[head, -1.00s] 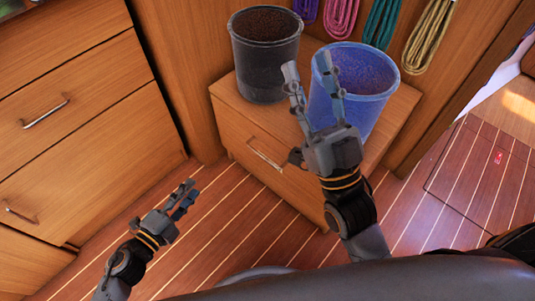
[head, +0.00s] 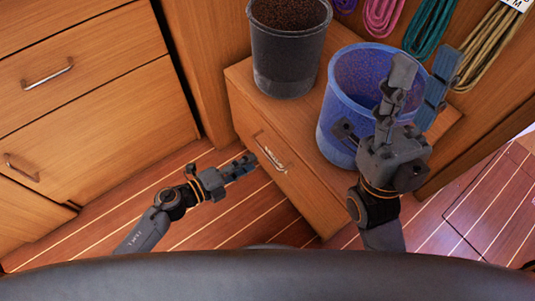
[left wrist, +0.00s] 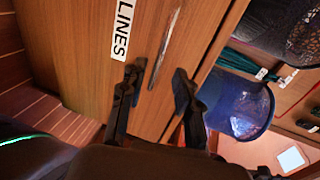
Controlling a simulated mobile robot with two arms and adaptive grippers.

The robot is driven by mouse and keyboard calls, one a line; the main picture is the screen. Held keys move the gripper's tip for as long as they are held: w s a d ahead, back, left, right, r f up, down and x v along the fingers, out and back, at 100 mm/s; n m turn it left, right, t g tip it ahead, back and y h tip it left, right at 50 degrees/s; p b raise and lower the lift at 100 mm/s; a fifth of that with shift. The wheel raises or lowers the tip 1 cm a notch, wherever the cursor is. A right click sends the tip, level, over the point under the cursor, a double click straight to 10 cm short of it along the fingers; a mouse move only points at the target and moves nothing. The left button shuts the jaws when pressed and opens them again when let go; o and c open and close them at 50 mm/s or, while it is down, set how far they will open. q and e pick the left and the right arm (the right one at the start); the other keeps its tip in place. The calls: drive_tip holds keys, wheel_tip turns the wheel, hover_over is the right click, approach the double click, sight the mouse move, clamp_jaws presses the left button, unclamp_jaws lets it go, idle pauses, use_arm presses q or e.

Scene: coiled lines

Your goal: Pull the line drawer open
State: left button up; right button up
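The line drawer (head: 300,190) is the wooden front of the low cabinet below the two buckets; it looks flush with the cabinet. Its metal handle (head: 269,152) is on the front. In the left wrist view, the drawer front (left wrist: 80,45) carries a "LINES" label (left wrist: 123,30), and the handle (left wrist: 166,48) runs slanting. My left gripper (head: 246,167) is close in front of the handle. Its fingers (left wrist: 157,93) are spread, with the handle's near end lying between them in the picture; I cannot see contact. My right gripper (head: 420,82) is open and empty, raised before the blue bucket.
A dark bucket (head: 287,60) and a blue bucket (head: 335,125) stand on the cabinet top. Coiled lines (head: 430,25) hang behind. A larger wooden drawer unit (head: 90,120) stands at the left. The striped floor in front of the cabinet is clear.

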sight(267, 154)
use_arm(q)
drive_tip(key=b+x, duration=0.1)
drive_tip(key=x, duration=0.6)
drive_tip(key=shift+d, duration=0.1)
clamp_jaws()
